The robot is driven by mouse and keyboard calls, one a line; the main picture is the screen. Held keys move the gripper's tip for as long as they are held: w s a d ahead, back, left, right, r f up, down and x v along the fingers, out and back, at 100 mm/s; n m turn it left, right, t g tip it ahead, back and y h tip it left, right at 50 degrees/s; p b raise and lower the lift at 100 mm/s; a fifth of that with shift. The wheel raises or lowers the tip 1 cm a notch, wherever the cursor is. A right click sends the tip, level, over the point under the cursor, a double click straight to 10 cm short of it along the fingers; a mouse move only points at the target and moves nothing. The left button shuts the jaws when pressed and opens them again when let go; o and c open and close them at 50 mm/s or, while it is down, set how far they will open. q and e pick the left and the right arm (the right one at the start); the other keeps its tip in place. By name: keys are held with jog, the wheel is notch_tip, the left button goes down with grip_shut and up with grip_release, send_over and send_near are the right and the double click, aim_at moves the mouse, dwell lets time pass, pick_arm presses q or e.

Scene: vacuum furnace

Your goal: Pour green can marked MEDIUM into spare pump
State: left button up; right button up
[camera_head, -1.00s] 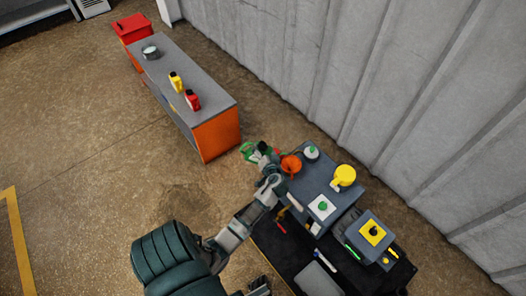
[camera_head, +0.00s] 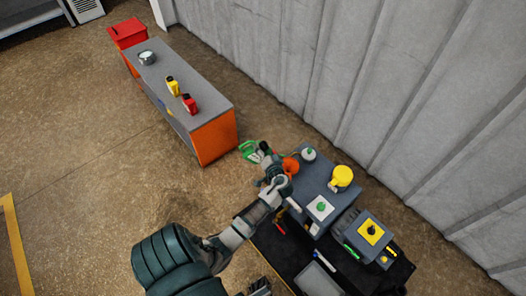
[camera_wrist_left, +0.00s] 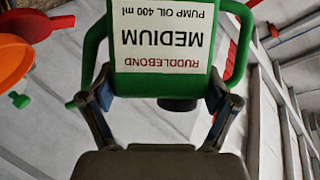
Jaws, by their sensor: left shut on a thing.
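My left gripper (camera_head: 265,160) is shut on the green can (camera_head: 250,150) at the left end of the work table. In the left wrist view the can (camera_wrist_left: 160,80) fills the middle between the fingers. Its white label reads MEDIUM, pump oil 400 ml, upside down in that picture. An orange funnel (camera_head: 290,166) is just right of the gripper, beside a grey-blue machine body (camera_head: 315,184); the funnel (camera_wrist_left: 12,62) also shows at the left of the wrist view. I cannot tell for sure which body is the spare pump. A dark part at the bottom edge may be my right gripper (camera_head: 260,287).
A yellow cap-like part (camera_head: 341,177) and a white bottle-like part (camera_head: 309,154) stand on the machine. A smaller block with a yellow plate (camera_head: 370,231) is to the right. A bench (camera_head: 190,85) with yellow and red bottles stands behind; floor between is clear.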

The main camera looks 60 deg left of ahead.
pick_arm(q)
jog(key=shift+w+r, duration=0.15)
jog(key=shift+r, duration=0.1)
pick_arm(e)
jog(key=shift+f, duration=0.15)
pick_arm(q)
jog(key=shift+w+d+r+m+y, duration=0.1)
jog(key=shift+d+r+m+y, duration=0.1)
jog(key=shift+m+y, duration=0.15)
pick_arm(e)
jog(key=shift+d+f+g, duration=0.1)
jog(key=shift+f+g, duration=0.15)
jog(key=shift+g, duration=0.15)
pick_arm(q)
jog(key=shift+w+r+m, duration=0.15)
jog(key=shift+r+m, duration=0.05)
jog(key=shift+m, duration=0.05)
pick_arm(e)
jog(key=shift+w+f, duration=0.1)
jog(key=shift+f, duration=0.1)
pick_arm(q)
jog(key=shift+w+d+r+m+y+p, duration=0.2)
jog(key=shift+w+r+m+y+p, duration=0.05)
jog(key=shift+r+m+p, duration=0.15)
pick_arm(e)
jog(key=shift+f+g, duration=0.45)
jog(key=shift+g, duration=0.05)
